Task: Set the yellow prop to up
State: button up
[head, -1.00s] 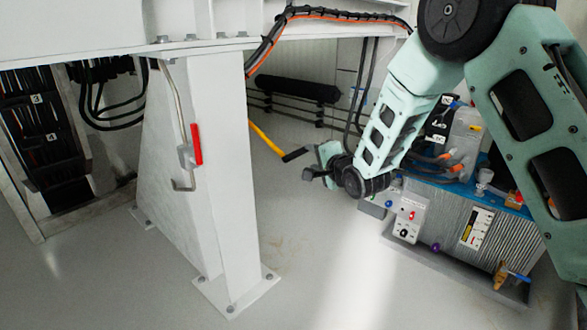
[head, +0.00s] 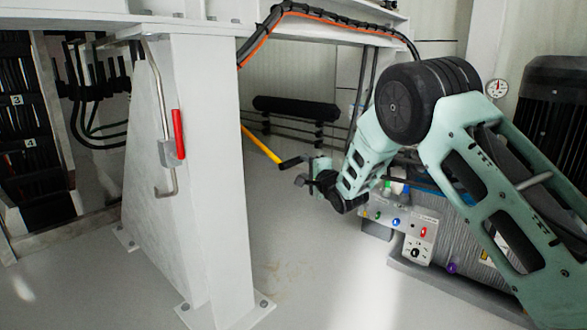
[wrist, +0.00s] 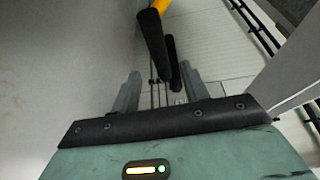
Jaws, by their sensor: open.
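The yellow prop (head: 261,144) is a slanted yellow bar with a black grip (head: 292,162) on its lower end. It comes out from behind the white pillar, which hides its upper part. My gripper (head: 308,180) is beside and just below the black grip in the head view. In the wrist view the prop's black grip (wrist: 153,38) reaches down from the top toward the space between my open, spread fingers (wrist: 160,90). A second dark bar lies beside it there; I cannot tell what it is. I cannot tell whether the grip touches a finger.
The white pillar (head: 190,190) with a red-handled latch (head: 178,135) stands left of my gripper. A control box (head: 405,235) with knobs is to the right, below my arm. A black roll (head: 295,108) lies behind. The grey floor between is clear.

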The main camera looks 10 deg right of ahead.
jog(key=b+x, duration=0.3)
jog(key=x, duration=0.4)
jog(key=shift+w+a+f+b, duration=0.15)
jog(key=shift+w+b, duration=0.15)
jog(key=shift+w, duration=0.1)
jog(key=shift+w+a, duration=0.15)
jog(key=shift+w, duration=0.4)
grip_shut()
jog(key=shift+r, duration=0.25)
notch_tip(320, 180, up, 29)
jog(key=n+g+h+p, duration=0.2)
jog(key=g+p, duration=0.3)
jog(key=p, duration=2.8)
send_over(298, 162)
jog(key=d, duration=0.2)
jog(key=shift+s+a+f, duration=0.1)
jog(key=shift+s+f, duration=0.05)
jog(key=shift+s, duration=0.25)
